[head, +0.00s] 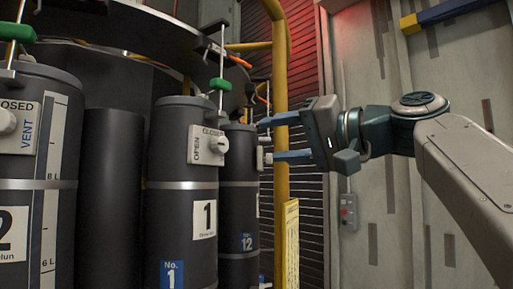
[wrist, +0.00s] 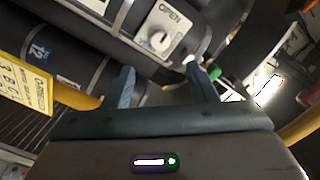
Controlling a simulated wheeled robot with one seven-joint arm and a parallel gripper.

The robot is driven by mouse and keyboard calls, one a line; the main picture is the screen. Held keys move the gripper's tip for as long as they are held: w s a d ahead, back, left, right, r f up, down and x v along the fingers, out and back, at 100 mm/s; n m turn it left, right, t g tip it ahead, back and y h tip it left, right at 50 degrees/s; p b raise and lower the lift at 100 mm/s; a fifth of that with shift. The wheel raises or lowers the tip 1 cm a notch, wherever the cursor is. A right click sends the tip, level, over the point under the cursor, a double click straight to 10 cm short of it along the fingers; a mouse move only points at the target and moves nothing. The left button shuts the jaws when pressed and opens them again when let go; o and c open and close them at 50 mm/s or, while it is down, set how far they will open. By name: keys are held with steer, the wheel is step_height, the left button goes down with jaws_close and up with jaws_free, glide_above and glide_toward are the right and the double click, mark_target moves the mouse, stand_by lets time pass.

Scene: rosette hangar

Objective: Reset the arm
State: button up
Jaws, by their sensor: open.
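My gripper (head: 275,139) is at the right middle of the head view, with its two blue fingers apart and pointing left toward the dark bottles. Nothing shows between the fingers. In the wrist view my gripper (wrist: 160,88) shows both fingers apart at the lower middle. A bottle labelled 1 (head: 180,160) stands left of the fingers, with a white OPEN/CLOSED valve plate and knob (head: 212,146). A white plate with a knob (wrist: 160,38) marked OPEN also shows beyond the fingers in the wrist view. The gap between fingers and bottles is hard to judge.
A yellow post (head: 281,100) stands close to the fingertips. Bottle 12 (head: 238,200) is behind bottle 1, and bottle 2 (head: 40,160) is at the far left. A grey wall (head: 375,70) with a small switch box (head: 348,212) lies behind my arm.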

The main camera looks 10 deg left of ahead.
steer(key=shift+s+d, duration=0.3)
steer(key=shift+d, duration=0.35)
steer(key=w+d+f+m+h+p, duration=0.15)
steer(key=d+f+h, duration=0.25)
steer(key=f, duration=1)
steer(key=w+d+f+m+h+p, duration=0.1)
steer(key=d+f+m+h, duration=0.3)
steer(key=f, duration=0.9)
steer(key=s+d+f+g+h, duration=0.1)
steer(key=s+d+f+h, duration=0.1)
steer(key=s+f, duration=0.3)
steer(key=s+d+f+n+g+h, duration=0.1)
steer(key=s+d+f+g+h, duration=0.1)
steer(key=f, duration=1.1)
steer(key=s+d+f+n+g+h+p, duration=0.1)
steer(key=s+d+f+h, duration=0.3)
steer(key=s+f, duration=0.4)
steer(key=shift+s+d+f+g, duration=0.25)
steer(key=shift+d+f+g, duration=0.2)
steer(key=shift+d, duration=0.2)
steer(key=shift+n, duration=0.25)
